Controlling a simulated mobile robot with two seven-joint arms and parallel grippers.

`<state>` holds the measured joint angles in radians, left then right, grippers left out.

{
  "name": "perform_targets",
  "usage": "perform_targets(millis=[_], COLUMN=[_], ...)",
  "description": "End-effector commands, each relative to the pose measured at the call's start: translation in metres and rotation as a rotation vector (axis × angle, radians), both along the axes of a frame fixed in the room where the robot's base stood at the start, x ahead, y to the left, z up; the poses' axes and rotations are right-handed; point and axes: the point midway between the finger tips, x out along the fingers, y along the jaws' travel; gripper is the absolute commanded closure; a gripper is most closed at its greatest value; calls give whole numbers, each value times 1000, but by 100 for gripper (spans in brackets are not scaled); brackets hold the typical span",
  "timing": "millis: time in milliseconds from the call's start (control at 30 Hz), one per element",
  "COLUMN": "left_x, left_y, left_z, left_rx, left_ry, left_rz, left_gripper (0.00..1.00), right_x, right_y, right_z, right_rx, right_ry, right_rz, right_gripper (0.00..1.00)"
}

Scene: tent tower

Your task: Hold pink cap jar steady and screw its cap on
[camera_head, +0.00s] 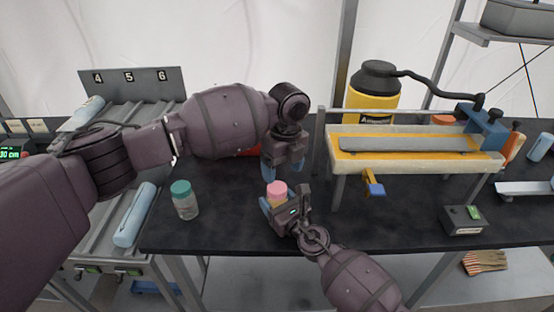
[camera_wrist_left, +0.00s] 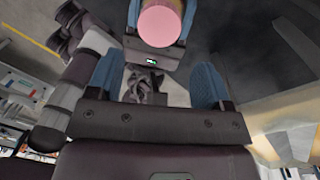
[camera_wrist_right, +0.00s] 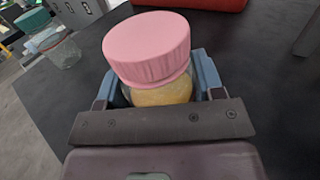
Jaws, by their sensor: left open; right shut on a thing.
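The pink cap jar (camera_wrist_right: 160,95) stands on the black table, with yellowish contents showing below its cap. The pink cap (camera_head: 277,188) sits on top of the jar and looks slightly tilted in the right wrist view (camera_wrist_right: 148,47). My right gripper (camera_head: 277,204) is shut on the jar's body, with a blue finger on each side. My left gripper (camera_head: 282,168) is open and empty, pointing down just above and behind the cap. In the left wrist view the cap (camera_wrist_left: 160,26) lies beyond the open blue fingers (camera_wrist_left: 160,85). The jar's lower body is hidden by my right gripper.
A teal-capped jar (camera_head: 184,200) stands to the left on the table. A yellow-topped machine (camera_head: 415,150) with a yellow tank (camera_head: 372,98) stands at the right. A red object (camera_wrist_right: 205,3) lies behind the jar. A small grey box (camera_head: 464,221) sits front right.

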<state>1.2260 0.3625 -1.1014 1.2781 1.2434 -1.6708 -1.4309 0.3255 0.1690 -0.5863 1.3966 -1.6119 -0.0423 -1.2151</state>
Motion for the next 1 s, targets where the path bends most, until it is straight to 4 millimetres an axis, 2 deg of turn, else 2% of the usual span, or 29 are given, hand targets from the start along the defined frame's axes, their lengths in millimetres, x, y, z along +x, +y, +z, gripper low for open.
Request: perform_targets(millis=[1000], left_x=[1], left_y=[4], left_z=[12], left_rx=[20], left_ry=[-81], left_rz=[1530], left_gripper=[27], right_x=[0], right_y=[0], right_z=[0], right_rx=[1], right_ry=[-1], right_rz=[0], right_gripper=[100])
